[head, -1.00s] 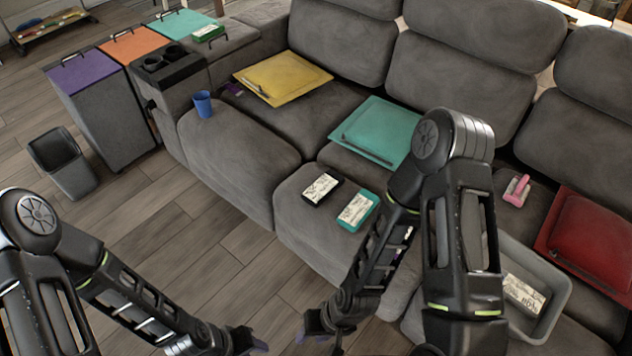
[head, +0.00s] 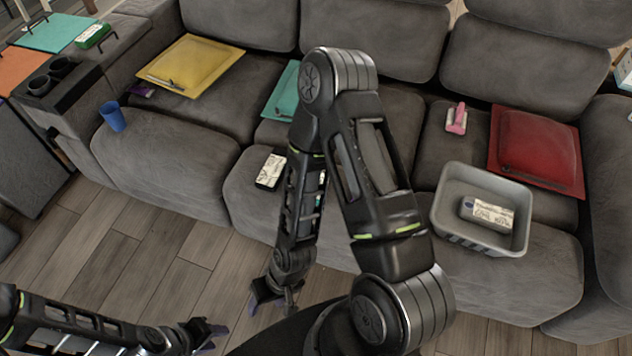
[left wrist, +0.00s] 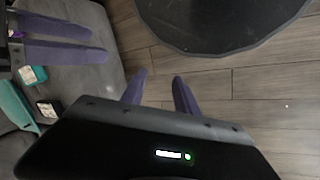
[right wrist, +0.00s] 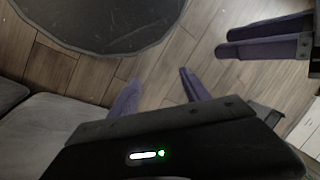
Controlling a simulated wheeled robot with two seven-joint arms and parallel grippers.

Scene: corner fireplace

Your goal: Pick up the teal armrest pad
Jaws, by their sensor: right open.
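A small teal labelled block shows in the left wrist view (left wrist: 33,75), on the grey sofa beside a black labelled block (head: 270,171). In the head view my right arm hides nearly all of it. A flat teal square (head: 281,92) lies further back on the seat, partly behind the same arm. My right gripper (head: 270,300) is open and empty, low in front of the sofa. My left gripper (head: 212,338) is open and empty over the floor, to its left; its spread fingers show in the left wrist view (left wrist: 158,90).
A grey bin (head: 450,215) holding a labelled block stands on the seat at right. Red (head: 540,150) and yellow (head: 190,65) squares, a pink brush (head: 457,120) and a blue cup (head: 112,115) are on the sofa. Wooden floor (head: 130,230) in front is clear.

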